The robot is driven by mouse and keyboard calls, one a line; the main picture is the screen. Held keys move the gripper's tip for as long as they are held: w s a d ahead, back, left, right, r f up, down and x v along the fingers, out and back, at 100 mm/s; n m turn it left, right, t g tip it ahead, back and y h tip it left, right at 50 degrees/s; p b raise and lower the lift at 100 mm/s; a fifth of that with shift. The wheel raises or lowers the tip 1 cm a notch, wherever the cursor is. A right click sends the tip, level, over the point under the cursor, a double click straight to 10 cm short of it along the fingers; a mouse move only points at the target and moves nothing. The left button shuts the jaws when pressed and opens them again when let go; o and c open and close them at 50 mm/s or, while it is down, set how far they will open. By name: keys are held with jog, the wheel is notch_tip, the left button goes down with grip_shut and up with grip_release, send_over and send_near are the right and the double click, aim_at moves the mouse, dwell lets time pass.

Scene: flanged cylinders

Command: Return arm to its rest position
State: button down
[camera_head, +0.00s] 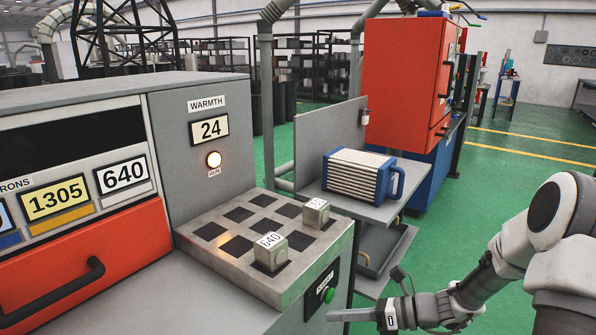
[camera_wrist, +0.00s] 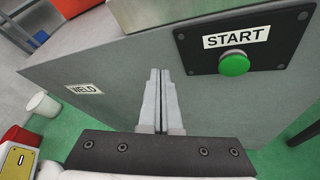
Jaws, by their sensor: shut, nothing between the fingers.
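My arm (camera_head: 540,250) reaches in from the right edge of the head view, bent, with its wrist low. My gripper (camera_head: 332,315) points left in front of the grey machine, near the panel with the green button. In the wrist view my gripper (camera_wrist: 160,72) has its two fingers pressed together with nothing between them. Beyond them are the machine's grey front, a "WELD" label (camera_wrist: 84,89) and the green START button (camera_wrist: 234,63) to the right. I cannot tell whether the fingertips touch the front.
A metal plate (camera_head: 200,238) with dark square pockets bears a block marked 640 (camera_head: 270,251) and another block (camera_head: 316,212). A lit lamp (camera_head: 214,159) sits under a display reading 24 (camera_head: 209,129). A blue-framed unit (camera_head: 362,176) stands on a side shelf. Green floor (camera_head: 480,190) is clear behind my arm.

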jog(key=s+d+r+n+t+h, duration=0.1)
jog(key=s+d+r+n+h, duration=0.1)
jog(key=s+r+n+h, duration=0.9)
jog(key=s+d+r+n+t+h, duration=0.1)
jog(key=s+d+r+n+h, duration=0.2)
jog(key=s+r+n, duration=0.9)
notch_tip(320, 180, up, 15)
jog(key=w+n+p, duration=0.2)
jog(key=n+p, duration=0.1)
jog(key=p, duration=1.7)
jog(key=shift+w+r+n, duration=0.2)
jog(key=shift+n, duration=0.1)
